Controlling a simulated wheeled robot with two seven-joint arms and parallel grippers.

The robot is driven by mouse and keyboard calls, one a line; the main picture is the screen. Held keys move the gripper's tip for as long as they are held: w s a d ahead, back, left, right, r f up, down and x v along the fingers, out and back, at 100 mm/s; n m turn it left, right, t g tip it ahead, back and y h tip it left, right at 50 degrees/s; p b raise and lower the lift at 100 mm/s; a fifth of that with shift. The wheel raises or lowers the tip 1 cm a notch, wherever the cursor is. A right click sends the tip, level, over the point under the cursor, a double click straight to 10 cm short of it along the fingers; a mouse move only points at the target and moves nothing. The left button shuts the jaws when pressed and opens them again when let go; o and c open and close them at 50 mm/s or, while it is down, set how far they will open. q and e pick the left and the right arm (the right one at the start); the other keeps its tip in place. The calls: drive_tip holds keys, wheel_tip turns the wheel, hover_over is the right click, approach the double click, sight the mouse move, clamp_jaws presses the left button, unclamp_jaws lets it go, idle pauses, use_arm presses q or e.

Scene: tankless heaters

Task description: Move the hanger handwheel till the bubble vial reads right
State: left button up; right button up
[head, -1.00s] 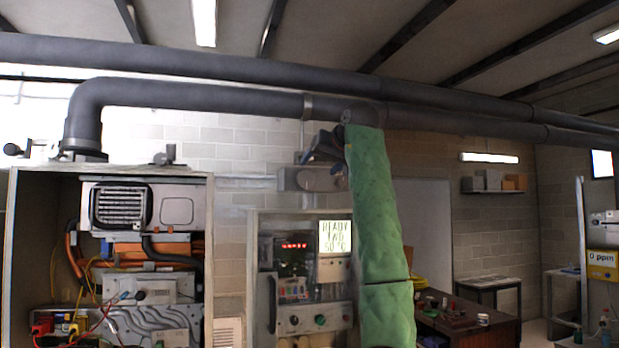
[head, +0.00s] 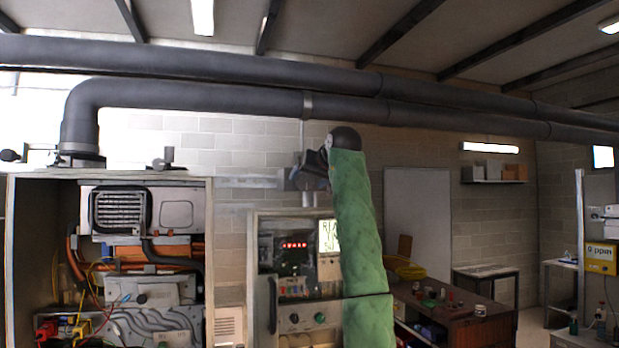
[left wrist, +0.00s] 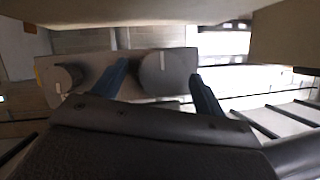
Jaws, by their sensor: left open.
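The hanger's grey housing (head: 285,180) hangs on a thin rod below the clamp on the lower pipe, partly hidden by my left gripper. In the left wrist view the housing (left wrist: 115,66) bears two round parts. A grey round part (left wrist: 166,72), which looks like the handwheel, lies between my left gripper's two blue fingers (left wrist: 158,72). The fingers are open, with a gap on the right side; contact on the left cannot be told. In the head view my left gripper (head: 308,170) is in front of the housing. I cannot make out the bubble vial or its reading.
Two dark pipes (head: 230,98) run overhead, close above my left gripper. A control cabinet (head: 285,225) with a lit display stands below. An open heater cabinet (head: 210,250) is at left. A workbench (head: 480,330) with small items stands at right.

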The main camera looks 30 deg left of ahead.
use_arm(q)
drive_tip(key=shift+c, duration=0.4)
drive_tip(key=c, duration=0.9)
use_arm(e)
drive_tip(key=shift+f, duration=0.15)
